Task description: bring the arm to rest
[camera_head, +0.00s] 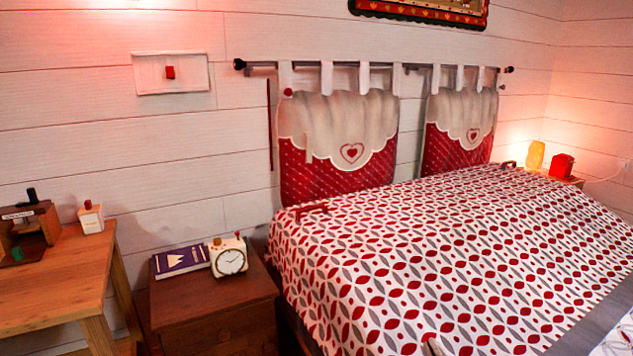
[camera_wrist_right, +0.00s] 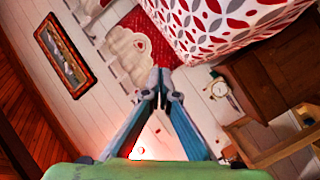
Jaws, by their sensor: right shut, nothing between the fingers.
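My right gripper (camera_wrist_right: 160,78) shows in the right wrist view. Its two blue-grey fingers meet at the tips, and nothing is between them. In the head view only a small pale tip of what looks like this gripper (camera_head: 433,347) shows at the bottom edge, in front of the bed's patterned cover. The rest of the right arm is out of the head view. My left gripper is not in view.
The bed (camera_head: 420,250) fills the right side. A dark wooden nightstand (camera_head: 215,305) with a clock (camera_head: 231,260) and a purple book (camera_head: 181,262) stands left of it. A wooden table (camera_head: 60,275) is at far left. The wrist view also shows a framed picture (camera_wrist_right: 62,55).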

